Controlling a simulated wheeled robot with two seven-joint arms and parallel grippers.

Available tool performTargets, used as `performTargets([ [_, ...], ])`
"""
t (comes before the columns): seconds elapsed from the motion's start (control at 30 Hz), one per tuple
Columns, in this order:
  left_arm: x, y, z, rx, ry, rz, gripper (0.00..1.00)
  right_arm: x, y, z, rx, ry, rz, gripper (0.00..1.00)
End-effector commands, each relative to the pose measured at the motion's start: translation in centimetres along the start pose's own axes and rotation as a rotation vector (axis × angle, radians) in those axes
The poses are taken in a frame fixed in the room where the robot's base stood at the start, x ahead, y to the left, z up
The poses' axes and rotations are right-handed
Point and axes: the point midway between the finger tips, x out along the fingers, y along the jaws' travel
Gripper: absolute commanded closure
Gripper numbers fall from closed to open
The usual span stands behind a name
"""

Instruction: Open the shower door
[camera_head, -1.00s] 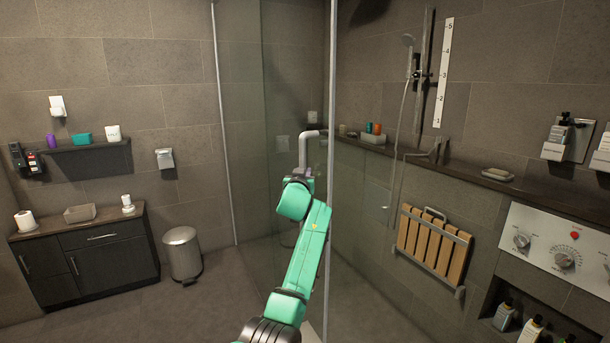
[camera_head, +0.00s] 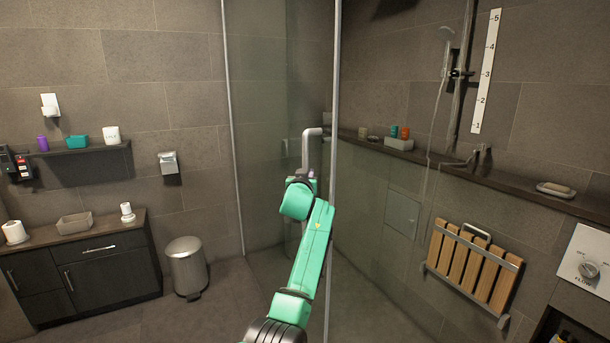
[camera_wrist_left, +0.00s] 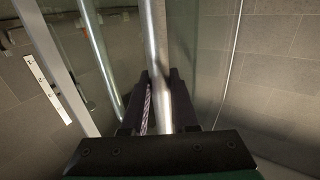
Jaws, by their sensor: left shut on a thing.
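The glass shower door (camera_head: 275,110) stands between two upright metal edges in the head view. Its metal bar handle (camera_head: 306,150) is near the right edge of the glass, with a bent top. My left arm reaches up to the handle, and its left gripper (camera_wrist_left: 160,98) is shut on the handle bar (camera_wrist_left: 155,45) in the left wrist view. The two dark fingers lie on either side of the bar. In the head view the wrist hides the lower part of the handle and the fingers. My right gripper is not in view.
A wooden folding seat (camera_head: 472,265) hangs on the right wall, below a ledge with soap (camera_head: 555,190). A metal bin (camera_head: 186,267) and a dark cabinet (camera_head: 85,268) stand at the left. Floor between bin and glass is clear.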

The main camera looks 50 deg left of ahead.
Motion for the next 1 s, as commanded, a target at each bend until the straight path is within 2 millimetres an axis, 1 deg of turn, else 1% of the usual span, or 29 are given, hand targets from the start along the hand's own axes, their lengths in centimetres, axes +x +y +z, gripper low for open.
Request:
performTargets([
  [0.17,0.0,0.0,-0.2,0.0,0.003,0.0,1.0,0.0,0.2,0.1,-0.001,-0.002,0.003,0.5],
  [0.2,0.0,0.0,-0.3,0.0,0.005,0.0,0.65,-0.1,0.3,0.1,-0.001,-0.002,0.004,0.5],
  [0.27,0.0,0.0,-0.3,0.0,0.006,0.0,0.43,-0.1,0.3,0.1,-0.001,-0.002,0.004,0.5],
  [0.57,-0.1,0.0,-0.4,0.0,0.008,0.001,0.43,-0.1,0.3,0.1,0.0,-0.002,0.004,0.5],
  [0.67,-0.3,0.0,-0.3,0.0,0.008,0.001,0.43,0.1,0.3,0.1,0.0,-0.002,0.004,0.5],
  [0.77,-1.2,0.0,-0.3,-0.001,0.01,0.0,0.43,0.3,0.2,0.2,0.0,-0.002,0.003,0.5],
  [0.87,-2.6,0.1,-0.2,0.0,0.01,0.001,0.43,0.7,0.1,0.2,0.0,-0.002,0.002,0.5],
  [1.0,-5.5,0.1,0.0,-0.001,0.01,0.002,0.43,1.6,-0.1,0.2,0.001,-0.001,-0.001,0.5],
])
